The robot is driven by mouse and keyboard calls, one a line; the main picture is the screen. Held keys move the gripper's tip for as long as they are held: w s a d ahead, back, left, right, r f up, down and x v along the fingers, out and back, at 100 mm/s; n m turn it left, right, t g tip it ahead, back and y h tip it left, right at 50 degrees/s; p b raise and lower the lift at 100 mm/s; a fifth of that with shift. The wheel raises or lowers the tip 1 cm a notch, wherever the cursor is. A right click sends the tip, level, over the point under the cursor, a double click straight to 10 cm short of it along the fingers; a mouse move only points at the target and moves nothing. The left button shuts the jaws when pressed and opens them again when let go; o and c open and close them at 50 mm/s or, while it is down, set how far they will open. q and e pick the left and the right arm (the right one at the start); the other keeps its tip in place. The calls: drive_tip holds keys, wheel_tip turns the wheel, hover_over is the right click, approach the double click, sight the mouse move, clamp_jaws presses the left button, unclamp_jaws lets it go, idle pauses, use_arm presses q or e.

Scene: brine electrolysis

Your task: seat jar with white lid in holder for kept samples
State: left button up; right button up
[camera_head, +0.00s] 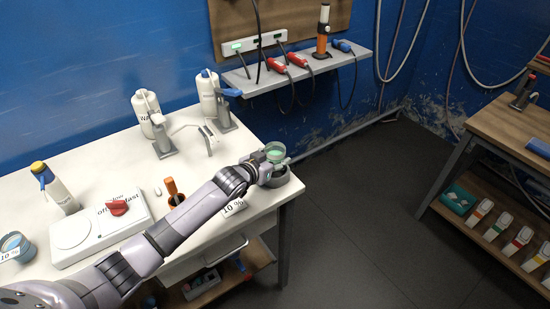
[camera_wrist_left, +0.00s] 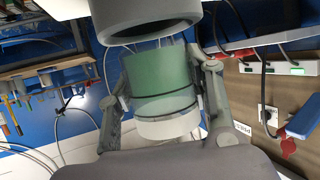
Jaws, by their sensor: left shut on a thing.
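The jar (camera_head: 276,151) holds green liquid and stands about upright near the right corner of the white table. In the left wrist view, which is upside down, its green body (camera_wrist_left: 160,80) and white lid (camera_wrist_left: 168,126) show clearly. My left gripper (camera_head: 272,164) is shut around the jar's side; its fingers (camera_wrist_left: 162,97) flank the jar in the wrist view. The round grey holder (camera_head: 281,179) is just below the jar, and its open rim (camera_wrist_left: 145,38) faces the jar's base. I cannot tell whether they touch. My right gripper is not in view.
A label card (camera_head: 234,207) lies left of the holder near the table's front edge. An orange-handled item (camera_head: 172,190), a hotplate (camera_head: 100,228) and two wash bottles (camera_head: 147,113) stand farther left. A wall shelf (camera_head: 300,70) with cables is behind. Right of the table is open floor.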

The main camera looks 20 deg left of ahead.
use_arm(q)
drive_tip(key=shift+f, duration=0.4)
idle(0.7)
drive_tip(key=shift+s+f+b, duration=0.1)
drive_tip(key=shift+f+b, duration=0.2)
drive_tip(key=shift+f, duration=0.3)
